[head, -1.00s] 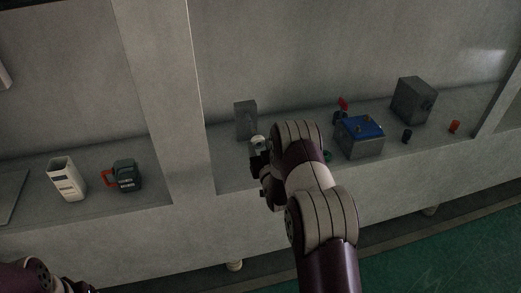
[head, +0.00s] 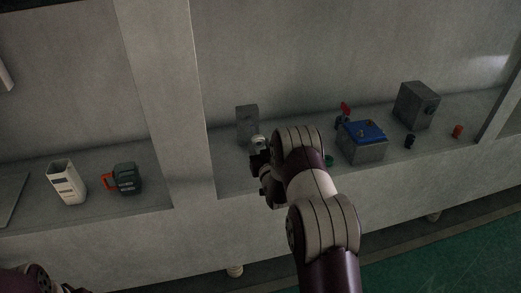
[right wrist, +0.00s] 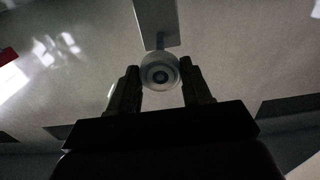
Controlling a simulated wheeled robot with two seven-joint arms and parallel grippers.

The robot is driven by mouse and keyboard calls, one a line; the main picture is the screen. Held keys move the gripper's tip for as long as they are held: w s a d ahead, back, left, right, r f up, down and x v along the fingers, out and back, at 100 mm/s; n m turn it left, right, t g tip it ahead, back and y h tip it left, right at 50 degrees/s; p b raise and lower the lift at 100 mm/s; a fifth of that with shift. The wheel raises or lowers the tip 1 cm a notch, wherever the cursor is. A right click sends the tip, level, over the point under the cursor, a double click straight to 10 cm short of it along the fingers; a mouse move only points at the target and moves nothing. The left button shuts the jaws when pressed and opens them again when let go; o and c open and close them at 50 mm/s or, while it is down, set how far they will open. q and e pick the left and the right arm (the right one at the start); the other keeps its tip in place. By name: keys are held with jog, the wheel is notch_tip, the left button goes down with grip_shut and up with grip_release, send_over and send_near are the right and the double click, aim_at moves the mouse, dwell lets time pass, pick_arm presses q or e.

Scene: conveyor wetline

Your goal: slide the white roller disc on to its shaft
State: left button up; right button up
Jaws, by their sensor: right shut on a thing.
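The white roller disc (head: 259,141) sits at the tip of my right gripper (head: 258,157). In the right wrist view, the disc (right wrist: 147,61) lies between the two fingers of my right gripper (right wrist: 160,83), which is shut on it. A grey block (head: 247,122) stands just behind the disc; in the right wrist view the block (right wrist: 156,20) is above it. A short thin shaft (right wrist: 160,42) shows between block and disc. I cannot tell whether the disc is around the shaft or only in front of it. My left arm shows at the bottom left, its gripper mostly cut off.
A grey post (head: 170,100) stands left of the block. To the right are a blue-topped box (head: 361,141), a grey box (head: 415,105) and small dark and red pieces. The shelf's front edge runs below.

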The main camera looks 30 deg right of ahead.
aim_at(255, 132)
jog(key=shift+w+d, duration=0.1)
jog(key=shift+w, duration=0.3)
jog(key=shift+b+x, duration=2.35)
jog(key=shift+x, duration=0.7)
jog(key=shift+w+d+r, duration=0.1)
jog(key=shift+w+r, duration=0.05)
jog(key=shift+r, duration=0.15)
jog(key=o, duration=1.1)
jog(key=shift+r, duration=0.2)
jog(key=shift+s+f, duration=0.1)
jog(key=shift+s, duration=0.15)
jog(key=p+v, duration=0.1)
jog(key=v, duration=1.1)
jog(key=shift+s+f+p, duration=0.2)
jog(key=shift+f+p, duration=0.2)
